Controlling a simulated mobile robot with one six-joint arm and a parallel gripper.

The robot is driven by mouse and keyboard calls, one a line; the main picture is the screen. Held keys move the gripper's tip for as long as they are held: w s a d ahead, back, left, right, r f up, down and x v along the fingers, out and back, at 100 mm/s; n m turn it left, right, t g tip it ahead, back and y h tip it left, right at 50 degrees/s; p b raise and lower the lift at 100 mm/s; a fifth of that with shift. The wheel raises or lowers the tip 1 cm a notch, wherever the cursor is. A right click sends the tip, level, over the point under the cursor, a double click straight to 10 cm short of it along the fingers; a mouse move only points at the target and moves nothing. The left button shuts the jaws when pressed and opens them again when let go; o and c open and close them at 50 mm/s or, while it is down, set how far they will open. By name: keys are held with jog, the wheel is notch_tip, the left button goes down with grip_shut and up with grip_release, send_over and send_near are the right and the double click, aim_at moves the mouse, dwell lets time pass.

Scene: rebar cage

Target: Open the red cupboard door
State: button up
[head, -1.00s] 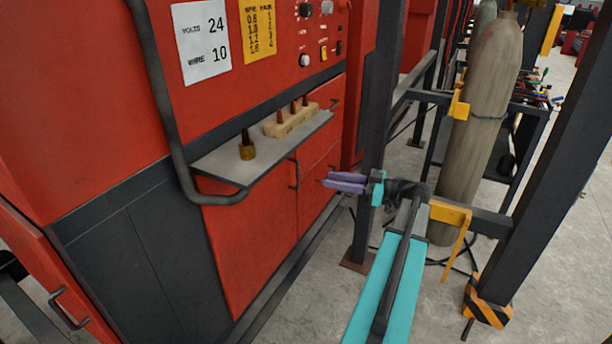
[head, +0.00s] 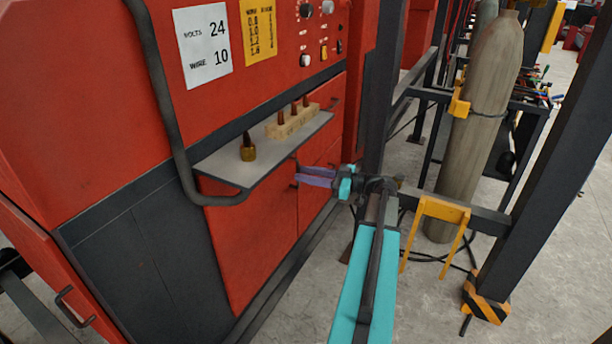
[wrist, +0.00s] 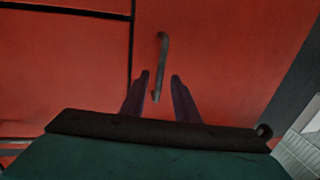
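The red cupboard's lower doors sit under a grey shelf in the head view, a left door (head: 250,240) and a right door (head: 318,205). My gripper (head: 300,177) is at the right of the shelf, its purple fingers pointing left at the doors and hiding part of them. In the wrist view a dark bar handle (wrist: 162,50) stands upright on a red panel (wrist: 220,50). My gripper (wrist: 160,80) is open there, with the handle's lower end appearing between the fingertips. I cannot tell whether either finger touches it. The panel looks closed.
The grey shelf (head: 220,166) carries a wooden block with several pegs (head: 292,121) and a brass piece (head: 248,150). A bent dark rail (head: 165,110) runs down beside it. A dark post (head: 378,90), a gas cylinder (head: 485,90) and a yellow bracket (head: 443,211) stand right. Floor below is clear.

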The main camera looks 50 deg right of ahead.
grip_shut()
jog(key=shift+s+a+f, duration=0.1)
jog(key=shift+a, duration=0.1)
